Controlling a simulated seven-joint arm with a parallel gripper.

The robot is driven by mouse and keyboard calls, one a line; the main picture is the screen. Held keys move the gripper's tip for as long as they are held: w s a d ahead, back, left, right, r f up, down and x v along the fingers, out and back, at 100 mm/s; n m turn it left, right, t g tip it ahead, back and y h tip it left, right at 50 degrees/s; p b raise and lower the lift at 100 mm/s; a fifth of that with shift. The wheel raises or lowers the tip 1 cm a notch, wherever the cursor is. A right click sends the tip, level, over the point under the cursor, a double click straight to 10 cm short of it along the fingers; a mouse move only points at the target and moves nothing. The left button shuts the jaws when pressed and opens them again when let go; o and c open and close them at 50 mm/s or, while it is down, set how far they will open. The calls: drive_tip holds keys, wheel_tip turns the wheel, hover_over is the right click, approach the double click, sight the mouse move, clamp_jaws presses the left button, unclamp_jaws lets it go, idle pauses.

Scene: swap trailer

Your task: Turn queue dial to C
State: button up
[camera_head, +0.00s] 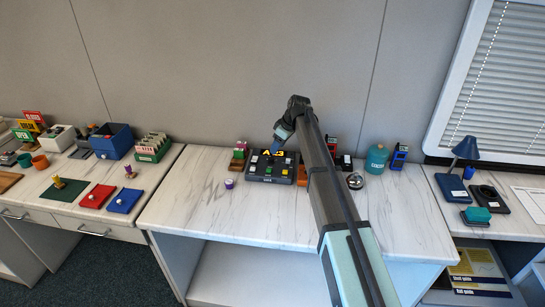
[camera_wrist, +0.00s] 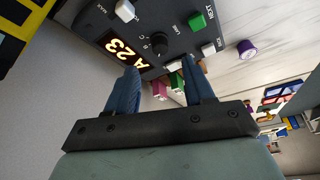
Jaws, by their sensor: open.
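The queue console is a dark box (camera_head: 262,173) on the middle counter, with a lit yellow display (camera_head: 272,153) reading A 23. In the wrist view the console face (camera_wrist: 180,15) fills the top, with its display (camera_wrist: 125,50). The queue dial, a small black knob (camera_wrist: 159,42), sits beside the display with tiny letters around it. I cannot tell which letter it points to. My gripper (camera_wrist: 160,66) is open and empty, its two blue fingers apart, short of the knob in the picture. In the head view my gripper (camera_head: 278,142) is over the console's back part.
A silver bell (camera_head: 355,181) and a teal jar (camera_head: 377,158) stand right. The counter front (camera_head: 200,215) is clear.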

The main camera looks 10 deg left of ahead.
sight(272, 158)
drive_tip(key=x, duration=0.7)
drive_tip(key=shift+a+f, duration=0.1)
drive_tip(key=shift+a, duration=0.05)
clamp_jaws()
idle(0.3)
